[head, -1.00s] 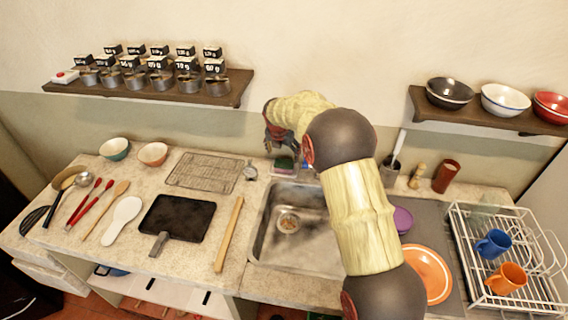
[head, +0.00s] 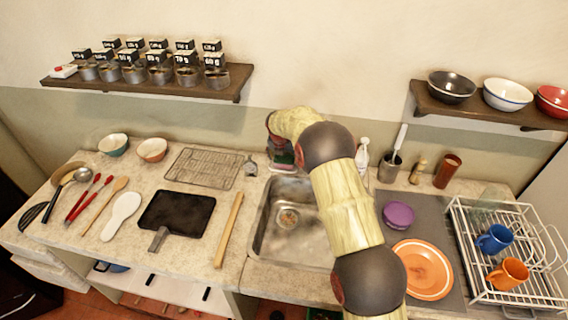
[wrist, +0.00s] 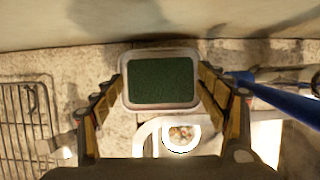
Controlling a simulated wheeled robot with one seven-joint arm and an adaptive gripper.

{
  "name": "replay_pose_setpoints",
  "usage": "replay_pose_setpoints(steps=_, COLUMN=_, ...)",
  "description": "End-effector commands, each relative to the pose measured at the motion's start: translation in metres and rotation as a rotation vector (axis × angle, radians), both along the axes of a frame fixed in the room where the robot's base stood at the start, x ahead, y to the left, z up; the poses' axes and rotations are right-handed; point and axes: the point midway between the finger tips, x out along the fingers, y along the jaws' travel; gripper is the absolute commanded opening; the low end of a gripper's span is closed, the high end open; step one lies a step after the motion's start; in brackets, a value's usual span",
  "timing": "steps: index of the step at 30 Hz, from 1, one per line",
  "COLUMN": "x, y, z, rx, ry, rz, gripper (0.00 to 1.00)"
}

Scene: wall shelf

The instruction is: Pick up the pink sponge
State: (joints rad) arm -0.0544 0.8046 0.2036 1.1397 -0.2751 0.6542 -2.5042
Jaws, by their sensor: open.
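In the wrist view a rectangular sponge (wrist: 161,84) shows its dark green top, framed by a pale rim that looks like a dish. No clear pink shows there, and its sides are hidden. My gripper (wrist: 161,77) is open above it, with one finger to the left and one to the right of the pale rim. I cannot tell whether the fingers touch it. In the head view my gripper (head: 281,152) points down behind the sink, and the sponge is mostly hidden by it.
The sink (head: 268,238) lies just in front of the sponge. A wire rack (head: 205,168) and a small round dial (head: 250,167) stand to the left. A white bottle (head: 362,156) and a utensil pot (head: 389,168) stand to the right. The wall is close behind.

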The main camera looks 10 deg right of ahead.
Motion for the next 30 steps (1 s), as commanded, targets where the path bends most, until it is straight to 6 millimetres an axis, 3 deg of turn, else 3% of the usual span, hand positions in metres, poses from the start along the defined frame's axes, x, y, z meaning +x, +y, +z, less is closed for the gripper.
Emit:
replay_pose_setpoints(steps=5, x=0.0, y=0.0, z=0.001, rx=0.0, ry=-0.001, rz=0.0, gripper=0.72)
replay_pose_setpoints(steps=14, x=0.0, y=0.0, z=0.001, rx=0.0, ry=0.0, rz=0.0, gripper=0.56)
replay_pose_setpoints(steps=23, x=0.0, y=0.0, z=0.002, rx=0.0, ry=0.0, rz=0.0, gripper=0.55)
replay_pose_setpoints(steps=30, x=0.0, y=0.0, z=0.021, rx=0.0, ry=-0.001, rz=-0.001, gripper=0.55)
